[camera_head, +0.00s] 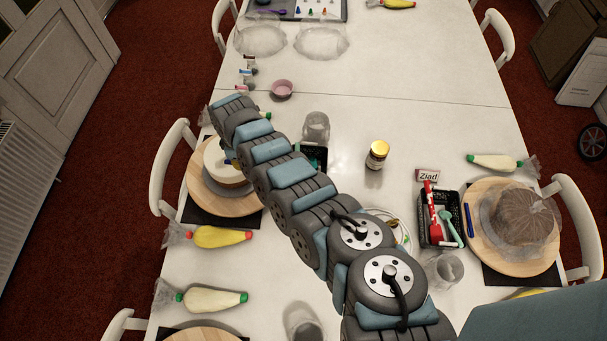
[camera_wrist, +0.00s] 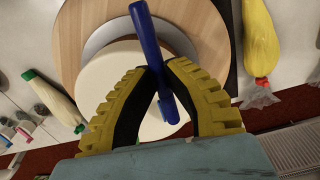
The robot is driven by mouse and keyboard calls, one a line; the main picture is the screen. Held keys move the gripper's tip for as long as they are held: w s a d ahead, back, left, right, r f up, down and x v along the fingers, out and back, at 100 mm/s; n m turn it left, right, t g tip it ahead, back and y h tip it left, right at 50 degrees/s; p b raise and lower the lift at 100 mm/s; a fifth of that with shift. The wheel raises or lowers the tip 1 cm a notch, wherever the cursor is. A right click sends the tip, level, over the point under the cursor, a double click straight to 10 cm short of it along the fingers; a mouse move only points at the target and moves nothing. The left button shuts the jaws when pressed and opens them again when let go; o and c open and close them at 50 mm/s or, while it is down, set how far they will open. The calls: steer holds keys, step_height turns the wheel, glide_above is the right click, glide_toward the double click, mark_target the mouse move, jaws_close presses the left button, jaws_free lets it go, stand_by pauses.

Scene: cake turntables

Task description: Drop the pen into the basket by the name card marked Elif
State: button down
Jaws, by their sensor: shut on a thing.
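In the wrist view my gripper (camera_wrist: 160,75) is shut on a blue pen (camera_wrist: 150,40), above a turntable (camera_wrist: 75,35) with a pale cake (camera_wrist: 110,80). In the head view my gripper (camera_head: 229,161) is at the left-hand cake (camera_head: 222,165), mostly hidden by my arm. A dark basket (camera_head: 320,153) is partly hidden behind my arm; no card shows by it. Another dark basket (camera_head: 437,232) at the right holds a red tube and a teal tool, and stands by a name card (camera_head: 428,175) reading Ziad. No card reading Elif can be made out.
A jar (camera_head: 377,155), a clear glass (camera_head: 316,127) and a pink bowl (camera_head: 282,89) stand on the table. Piping bags (camera_head: 215,300) lie along the left edge. The table's far middle is clear.

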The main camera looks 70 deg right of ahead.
steer(key=s+d+r+m+p, duration=0.1)
steer(key=s+d, duration=0.6)
steer(key=s, duration=0.2)
steer(key=s+d+m+p, duration=0.1)
steer(key=s+d+p, duration=0.1)
steer(key=s+d, duration=0.55)
step_height(320, 180, down, 6)
steer(key=s+a+b, duration=0.1)
steer(key=b, duration=0.5)
steer(key=shift+s+a, duration=0.15)
steer(key=shift+s, duration=0.15)
steer(key=shift+r, duration=0.1)
steer(key=c, duration=1)
jaws_free()
steer(key=shift+c, duration=0.2)
steer(key=shift+r, duration=0.15)
step_height(320, 180, up, 12)
